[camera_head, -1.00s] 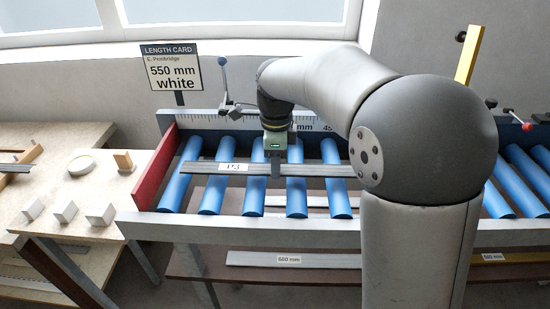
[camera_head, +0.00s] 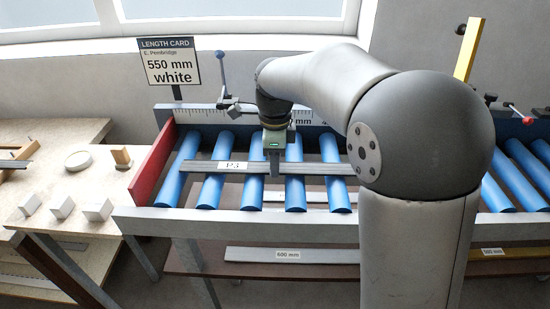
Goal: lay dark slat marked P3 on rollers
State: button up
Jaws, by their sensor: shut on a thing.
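The dark slat marked P3 (camera_head: 205,165) lies lengthwise across the blue rollers (camera_head: 216,183), at their middle. Its white P3 label faces up near its left end. My gripper (camera_head: 275,168) is shut on the slat, right of the label. The slat looks level and at or very close to the roller tops; I cannot tell whether it touches them. Its right end passes behind my arm.
A red end plate (camera_head: 154,165) closes the roller bed at the left, and a ruler rail (camera_head: 210,114) runs along the back. A card (camera_head: 169,62) reads "550 mm white". Labelled slats, including one marked 600 mm (camera_head: 250,254), lie on the shelf below. White blocks (camera_head: 62,207) stand on the left table.

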jog(key=shift+f, duration=0.15)
jog(key=o, duration=1.1)
jog(key=shift+c, duration=0.2)
notch_tip(320, 180, up, 17)
jog(key=shift+r, duration=0.2)
